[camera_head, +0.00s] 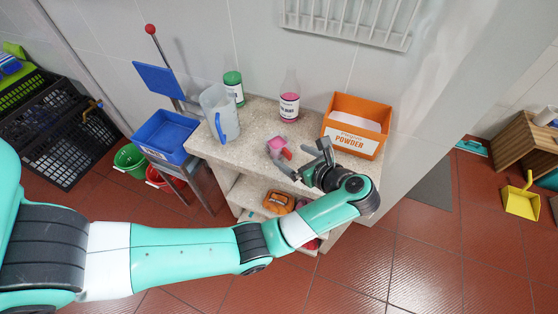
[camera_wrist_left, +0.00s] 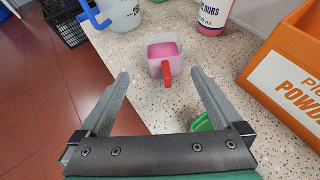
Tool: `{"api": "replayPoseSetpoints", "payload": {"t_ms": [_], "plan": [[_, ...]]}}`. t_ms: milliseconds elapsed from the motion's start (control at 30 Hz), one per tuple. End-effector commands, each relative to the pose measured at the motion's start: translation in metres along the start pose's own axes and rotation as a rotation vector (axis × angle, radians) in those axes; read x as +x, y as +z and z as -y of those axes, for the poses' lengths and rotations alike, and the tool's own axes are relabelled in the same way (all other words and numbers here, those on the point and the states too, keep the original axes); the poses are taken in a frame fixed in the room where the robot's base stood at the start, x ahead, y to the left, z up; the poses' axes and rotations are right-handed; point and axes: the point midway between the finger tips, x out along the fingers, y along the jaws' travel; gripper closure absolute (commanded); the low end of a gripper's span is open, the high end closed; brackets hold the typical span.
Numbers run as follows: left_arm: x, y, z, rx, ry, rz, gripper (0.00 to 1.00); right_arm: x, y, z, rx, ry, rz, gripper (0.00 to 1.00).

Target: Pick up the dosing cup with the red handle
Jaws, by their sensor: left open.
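The dosing cup (camera_head: 276,145) is small and whitish with pink contents and a red handle (camera_head: 286,154). It stands upright on the speckled stone washboard top (camera_head: 245,150). In the left wrist view the dosing cup (camera_wrist_left: 163,52) stands ahead of the fingers, its red handle (camera_wrist_left: 167,74) pointing toward me. My left gripper (camera_head: 303,163) is open and empty, just to the right of the cup; in the left wrist view its fingers (camera_wrist_left: 160,78) are spread wide, with the handle between their lines. My right gripper is not in view.
A clear jug (camera_head: 214,110) with a blue handle stands left of the cup. A pink-filled bottle (camera_head: 290,100) and a green-lidded container (camera_head: 233,88) stand behind. An orange powder box (camera_head: 357,122) stands at right. A green object (camera_wrist_left: 202,123) shows by the right finger.

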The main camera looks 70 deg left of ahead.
Motion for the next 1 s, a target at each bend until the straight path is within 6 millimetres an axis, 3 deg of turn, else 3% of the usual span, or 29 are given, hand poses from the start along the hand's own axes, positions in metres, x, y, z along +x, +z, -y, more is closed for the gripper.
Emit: {"api": "replayPoseSetpoints", "payload": {"t_ms": [167, 433, 700, 1000], "plan": [[0.005, 0.002, 0.000, -0.002, 0.000, 0.001, 0.00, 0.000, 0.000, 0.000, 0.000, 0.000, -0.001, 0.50], [0.055, 0.000, 0.000, -0.003, 0.001, 0.001, 0.00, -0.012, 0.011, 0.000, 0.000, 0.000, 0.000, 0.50], [0.068, 0.001, 0.001, -0.002, -0.001, 0.002, 0.00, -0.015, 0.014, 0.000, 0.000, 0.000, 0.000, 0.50], [0.113, -0.001, 0.002, -0.003, 0.001, 0.001, 0.00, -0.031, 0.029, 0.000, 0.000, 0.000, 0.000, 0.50]]}}
